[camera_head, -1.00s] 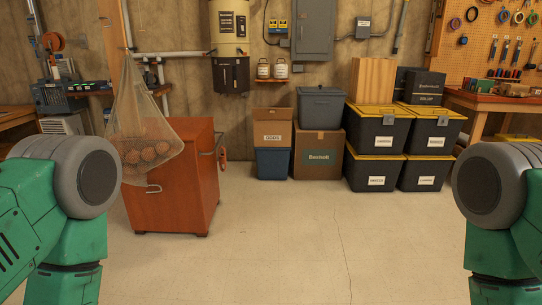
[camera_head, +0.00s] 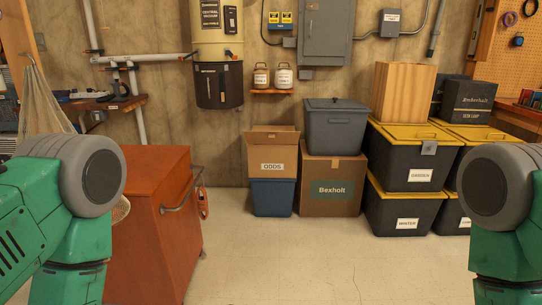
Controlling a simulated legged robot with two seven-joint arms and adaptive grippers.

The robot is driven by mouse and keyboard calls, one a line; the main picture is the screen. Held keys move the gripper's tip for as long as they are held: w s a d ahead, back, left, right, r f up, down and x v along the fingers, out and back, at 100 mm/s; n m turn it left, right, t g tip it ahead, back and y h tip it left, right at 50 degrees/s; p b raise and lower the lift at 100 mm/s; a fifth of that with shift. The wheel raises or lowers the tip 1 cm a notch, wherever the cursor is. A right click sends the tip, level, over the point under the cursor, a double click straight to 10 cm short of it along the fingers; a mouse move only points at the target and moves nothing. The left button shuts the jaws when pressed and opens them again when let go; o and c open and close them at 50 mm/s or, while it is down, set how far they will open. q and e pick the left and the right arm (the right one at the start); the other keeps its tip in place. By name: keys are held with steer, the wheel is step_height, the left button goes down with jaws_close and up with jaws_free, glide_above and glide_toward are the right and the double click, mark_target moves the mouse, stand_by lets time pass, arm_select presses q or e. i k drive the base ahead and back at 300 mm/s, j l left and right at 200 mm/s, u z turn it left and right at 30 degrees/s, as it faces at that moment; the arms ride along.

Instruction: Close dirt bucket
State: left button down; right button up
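A cream wall unit labelled central vacuum (camera_head: 215,20) hangs on the concrete wall, left of centre at the top. Its dark lower part (camera_head: 210,88), which looks like the dirt bucket, sits directly under the cream body. I cannot tell from here whether it is latched or ajar. Neither of my grippers is in view; only the green and grey links of my two arms show at the left and right edges.
An orange-red cabinet (camera_head: 150,240) stands at the left front. Along the wall are a cardboard box (camera_head: 273,140) on a blue bin (camera_head: 272,197), a Bexholt box (camera_head: 330,195) under a grey tote (camera_head: 335,130), and black-yellow totes (camera_head: 402,160). The middle floor (camera_head: 300,265) is clear.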

mark_target(218, 86)
steer(key=i, duration=0.8)
steer(key=i+u, duration=0.1)
steer(key=i, duration=0.7)
steer(key=i+l, duration=0.15)
steer(key=i, duration=1.4)
steer(key=i+l+u, duration=0.1)
steer(key=i, duration=0.7)
